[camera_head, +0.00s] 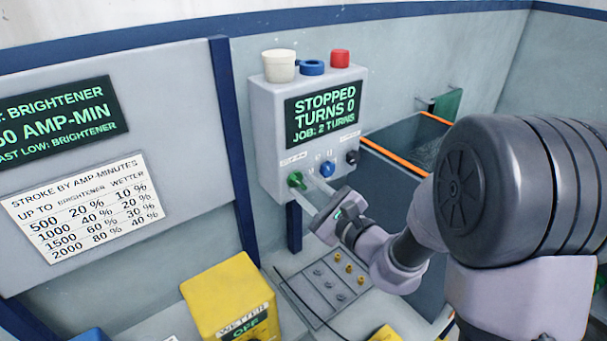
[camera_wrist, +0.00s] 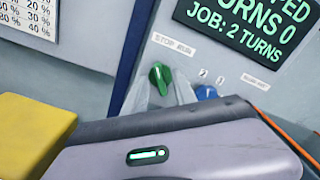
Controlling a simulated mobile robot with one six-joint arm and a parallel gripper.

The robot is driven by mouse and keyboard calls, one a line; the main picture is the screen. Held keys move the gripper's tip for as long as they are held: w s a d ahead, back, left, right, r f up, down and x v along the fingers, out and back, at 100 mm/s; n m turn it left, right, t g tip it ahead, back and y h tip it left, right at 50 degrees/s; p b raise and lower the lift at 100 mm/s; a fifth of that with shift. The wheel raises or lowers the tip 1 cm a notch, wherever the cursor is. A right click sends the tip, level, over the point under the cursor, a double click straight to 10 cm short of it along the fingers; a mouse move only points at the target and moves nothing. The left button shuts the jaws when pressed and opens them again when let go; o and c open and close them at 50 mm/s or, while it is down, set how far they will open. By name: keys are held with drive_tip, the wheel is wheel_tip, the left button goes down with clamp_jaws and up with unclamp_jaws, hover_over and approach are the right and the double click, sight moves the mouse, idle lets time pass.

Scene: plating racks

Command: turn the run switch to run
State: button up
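The run switch is a green knob (camera_head: 296,180) at the lower left of the grey control box (camera_head: 267,130). In the wrist view the green knob (camera_wrist: 160,77) sits under a label reading STOP RUN (camera_wrist: 174,44), its ridge leaning slightly toward the STOP side. The box's display (camera_head: 324,106) reads STOPPED, TURNS 0, JOB: 2 TURNS. My gripper (camera_head: 306,184) reaches the box from the right. Its two pale fingers stand apart, one on each side of the knob, and look open. Whether either finger touches the knob cannot be told.
A blue knob (camera_head: 327,169) and a black knob (camera_head: 351,157) are right of the switch. White, blue and red parts (camera_head: 340,58) top the box. A yellow wetter box (camera_head: 228,296) stands below left. A dark tank with an orange rim (camera_head: 395,161) is at right.

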drive_tip(key=shift+w+a, duration=0.25)
drive_tip(key=shift+w, duration=0.05)
clamp_jaws()
